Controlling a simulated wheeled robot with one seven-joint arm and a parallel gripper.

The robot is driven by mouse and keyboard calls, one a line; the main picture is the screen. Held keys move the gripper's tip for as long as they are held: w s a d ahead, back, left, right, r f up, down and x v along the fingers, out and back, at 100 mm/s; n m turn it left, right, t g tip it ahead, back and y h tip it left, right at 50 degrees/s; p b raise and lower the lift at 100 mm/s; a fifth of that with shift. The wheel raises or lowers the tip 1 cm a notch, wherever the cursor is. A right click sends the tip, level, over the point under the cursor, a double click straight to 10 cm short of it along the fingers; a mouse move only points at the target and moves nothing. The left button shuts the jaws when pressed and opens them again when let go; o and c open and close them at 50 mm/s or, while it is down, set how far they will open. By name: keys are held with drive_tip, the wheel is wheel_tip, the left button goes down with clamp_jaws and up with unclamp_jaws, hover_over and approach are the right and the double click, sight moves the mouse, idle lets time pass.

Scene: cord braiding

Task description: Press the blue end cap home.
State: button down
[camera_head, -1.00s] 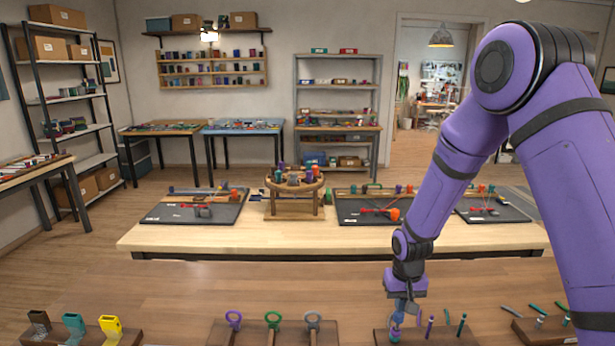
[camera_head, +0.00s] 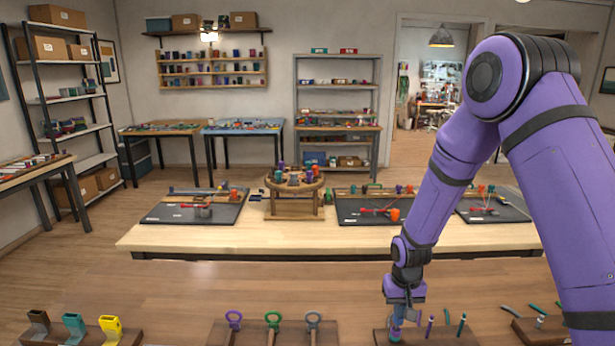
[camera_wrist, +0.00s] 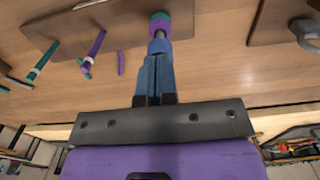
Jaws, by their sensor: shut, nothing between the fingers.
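In the head view my gripper (camera_head: 397,318) points straight down over the left end of a dark wooden block (camera_head: 430,338). The cap there is small and partly hidden by the fingers. I cannot tell how far it is seated.
A purple cord (camera_head: 430,326) and a teal cord (camera_head: 461,324) stand upright just right of my gripper. A holder with ring-topped tools (camera_head: 273,322) stands to the left. Another block (camera_head: 540,328) with cords lies to the right.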

wheel_tip(320, 180, up, 8)
idle(1.2)
drive_tip(key=s+d+r+t, duration=0.1)
drive_tip(key=s+d+r, duration=0.1)
drive_tip(key=s+r, duration=0.65)
drive_tip(key=s+d+r+t, duration=0.2)
drive_tip(key=s+r, duration=0.1)
drive_tip(key=r, duration=1)
drive_tip(key=s+d+r+t, duration=0.1)
drive_tip(key=s+r, duration=0.3)
drive_tip(key=s, duration=0.5)
drive_tip(key=s+d+r+t, duration=0.1)
drive_tip(key=s+r, duration=0.3)
drive_tip(key=s, duration=0.5)
drive_tip(key=shift+d+r, duration=0.3)
drive_tip(key=shift+d, duration=0.15)
